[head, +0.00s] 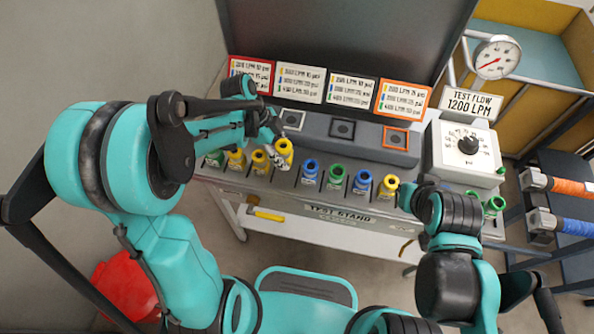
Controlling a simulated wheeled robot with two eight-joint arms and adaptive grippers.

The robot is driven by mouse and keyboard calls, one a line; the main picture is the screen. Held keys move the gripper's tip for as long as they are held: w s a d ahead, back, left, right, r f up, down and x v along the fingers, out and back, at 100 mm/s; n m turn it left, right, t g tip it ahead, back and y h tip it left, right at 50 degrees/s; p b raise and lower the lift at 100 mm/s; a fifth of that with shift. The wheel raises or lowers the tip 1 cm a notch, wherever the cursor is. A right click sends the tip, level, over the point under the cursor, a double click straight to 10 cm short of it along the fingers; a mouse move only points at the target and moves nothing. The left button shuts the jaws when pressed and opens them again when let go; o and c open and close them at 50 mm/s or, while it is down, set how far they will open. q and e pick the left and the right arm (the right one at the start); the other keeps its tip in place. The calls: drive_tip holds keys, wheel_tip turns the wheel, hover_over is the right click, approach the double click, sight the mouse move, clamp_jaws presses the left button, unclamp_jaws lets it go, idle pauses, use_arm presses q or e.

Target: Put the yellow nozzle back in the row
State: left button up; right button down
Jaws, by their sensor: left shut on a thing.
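My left gripper (275,155) is shut on a yellow nozzle (285,147) at the front of the test stand. This nozzle sits slightly higher in the picture than its neighbours and looks a little tilted. Whether its lower end touches the stand I cannot tell. To its left in the row are a yellow nozzle (260,161), another yellow nozzle (236,161) and a partly hidden green nozzle (214,159). To its right are a blue nozzle (310,172), a green one (336,176), a blue one (362,182) and a yellow one (389,186). My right gripper (407,195) is beside that last one; its fingers are unclear.
Behind the row is a grey block with square sockets (342,130) and several label cards (351,91). A dial box (463,150) and a gauge (497,58) stand right. Green nozzles (494,206) are partly behind my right arm. A red object (125,285) is on the floor.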

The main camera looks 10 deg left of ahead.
use_arm(q)
wheel_tip(320, 180, down, 7)
drive_tip(key=b, duration=0.2)
drive_tip(key=shift+d+f+b, duration=0.1)
drive_tip(key=shift+b, duration=0.25)
drive_tip(key=shift+f, duration=0.25)
drive_tip(key=shift+r, duration=0.1)
drive_tip(key=shift+f, duration=0.2)
drive_tip(key=o, duration=1.4)
drive_tip(key=shift+c, duration=0.2)
drive_tip(key=shift+r, duration=0.15)
